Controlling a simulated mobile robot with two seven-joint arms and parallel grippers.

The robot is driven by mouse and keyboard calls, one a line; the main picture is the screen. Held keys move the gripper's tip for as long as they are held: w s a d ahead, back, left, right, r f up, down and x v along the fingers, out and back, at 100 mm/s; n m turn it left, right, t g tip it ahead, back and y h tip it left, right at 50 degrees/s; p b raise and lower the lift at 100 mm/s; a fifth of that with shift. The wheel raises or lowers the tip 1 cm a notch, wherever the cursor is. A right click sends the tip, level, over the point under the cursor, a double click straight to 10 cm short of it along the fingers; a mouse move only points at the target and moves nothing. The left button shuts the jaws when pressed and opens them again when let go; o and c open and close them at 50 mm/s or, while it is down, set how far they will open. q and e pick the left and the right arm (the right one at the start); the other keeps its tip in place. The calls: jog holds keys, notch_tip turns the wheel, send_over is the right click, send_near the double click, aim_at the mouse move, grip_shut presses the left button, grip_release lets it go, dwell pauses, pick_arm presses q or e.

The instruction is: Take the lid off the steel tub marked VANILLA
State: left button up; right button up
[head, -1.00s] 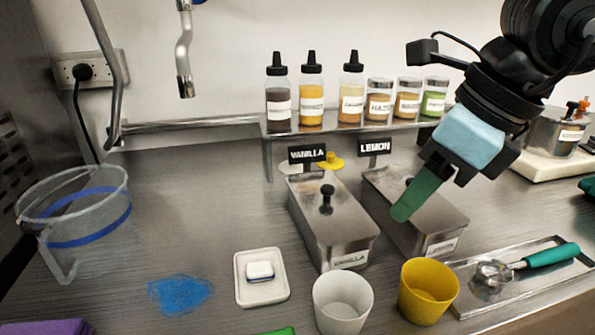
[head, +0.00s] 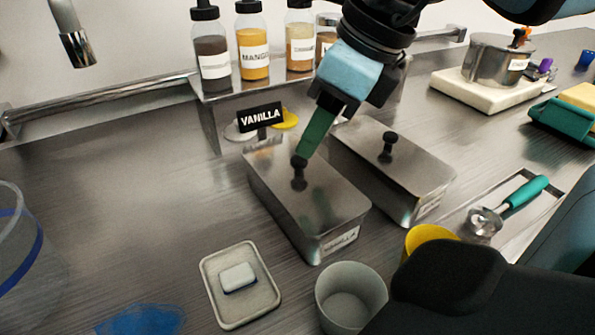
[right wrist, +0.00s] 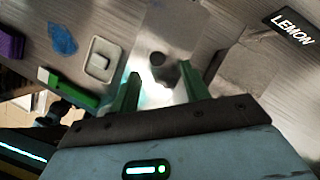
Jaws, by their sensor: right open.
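The steel tub marked VANILLA (head: 318,236) stands on the counter with its flat steel lid (head: 310,205) on. My right gripper (head: 306,152), with green fingers, points down just above and behind this knob. In the right wrist view the gripper (right wrist: 161,72) is open and empty. The knob (right wrist: 157,58) shows between and beyond its fingertips there; I cannot tell whether they touch it. The VANILLA sign (head: 261,117) stands behind the tub. My left gripper is not in view.
A second lidded steel tub (head: 432,188) stands close on the right; the LEMON sign (right wrist: 292,27) shows in the wrist view. A grey cup (head: 350,290), a yellow cup (head: 430,236) and a white dish (head: 238,310) stand in front. Bottles line the shelf (head: 215,98) behind.

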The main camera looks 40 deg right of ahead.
aim_at(303, 160)
jog(key=shift+x, duration=2.6)
jog(key=shift+s+a, duration=0.15)
jog(key=shift+s, duration=0.1)
jog(key=shift+c, duration=0.3)
grip_shut()
